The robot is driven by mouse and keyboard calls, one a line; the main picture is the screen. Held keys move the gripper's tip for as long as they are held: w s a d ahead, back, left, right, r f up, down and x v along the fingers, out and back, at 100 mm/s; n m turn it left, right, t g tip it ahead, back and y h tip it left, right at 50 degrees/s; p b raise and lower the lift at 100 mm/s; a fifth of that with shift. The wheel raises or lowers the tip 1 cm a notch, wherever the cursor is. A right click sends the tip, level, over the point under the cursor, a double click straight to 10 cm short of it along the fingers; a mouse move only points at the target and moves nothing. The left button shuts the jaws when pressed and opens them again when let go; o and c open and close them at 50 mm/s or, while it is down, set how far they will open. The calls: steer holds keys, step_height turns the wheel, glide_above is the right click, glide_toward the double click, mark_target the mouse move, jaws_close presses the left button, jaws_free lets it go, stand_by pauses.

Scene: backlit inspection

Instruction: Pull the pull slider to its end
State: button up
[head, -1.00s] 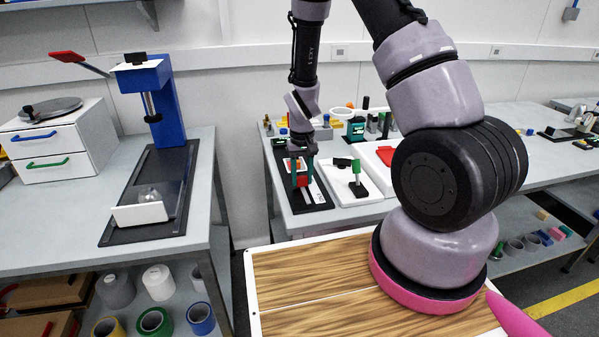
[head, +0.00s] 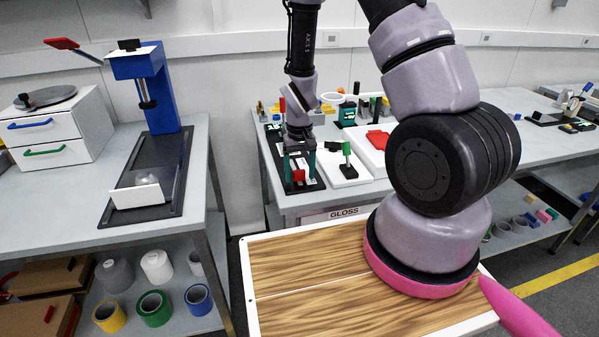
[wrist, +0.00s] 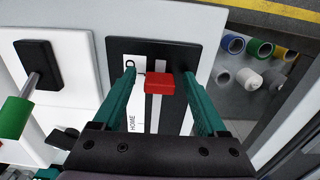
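The pull slider is a dark plate (wrist: 186,50) with pale strips and a red block (wrist: 159,83) as its handle. In the head view the red block (head: 298,177) is near the plate's front edge. In the wrist view it is toward the upper end of the strips, away from the "HOME" label at the lower end. My gripper (wrist: 160,75) is open, with a green finger on either side of the block and a gap at each side. It also shows over the plate in the head view (head: 298,172).
A white panel with a green-and-black part (head: 347,165) is right of the plate, with a red piece (head: 378,139) beyond. Several small items stand behind. A blue press (head: 155,90) is on the left table. A wooden-topped surface (head: 310,262) is in front.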

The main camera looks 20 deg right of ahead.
step_height(320, 180, up, 11)
stand_by(0.6)
steer(key=shift+f, duration=0.1)
step_height(320, 180, up, 19)
steer(key=m+t+y, duration=0.2)
steer(key=t, duration=0.1)
glide_above(300, 171)
steer(key=s+d, duration=0.3)
steer(key=s, duration=0.1)
steer(key=s+d+r+m+t, duration=0.2)
steer(key=s+r+t, duration=0.2)
steer(key=s+r, duration=0.7)
steer(key=shift+s+d+r, duration=0.2)
steer(key=shift+d+r, duration=0.2)
stand_by(0.8)
